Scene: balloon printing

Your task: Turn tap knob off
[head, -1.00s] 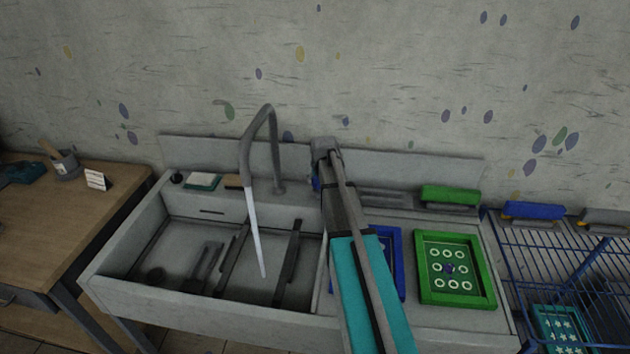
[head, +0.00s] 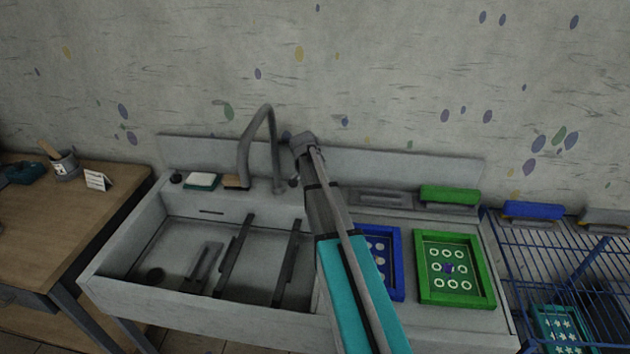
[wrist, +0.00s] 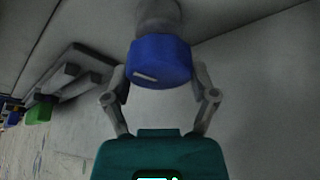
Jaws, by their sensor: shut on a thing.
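The grey tap (head: 262,112) rises from the back ledge of the sink (head: 150,218) and bends over the basin. No water shows at its spout in the head view. In the wrist view a blue tap knob (wrist: 160,60) with a pale mark sits on a grey round stem. My gripper (wrist: 158,74) is shut on the knob, one finger on each side. In the head view my arm stands to the right of the tap, and I cannot make out the blue knob there.
A blue frame (head: 396,272) and a green frame (head: 480,290) lie on the right-hand counter. A green-topped tool (head: 450,194) rests on the ledge. A blue wire rack (head: 580,270) stands at the right, a wooden table (head: 60,220) at the left.

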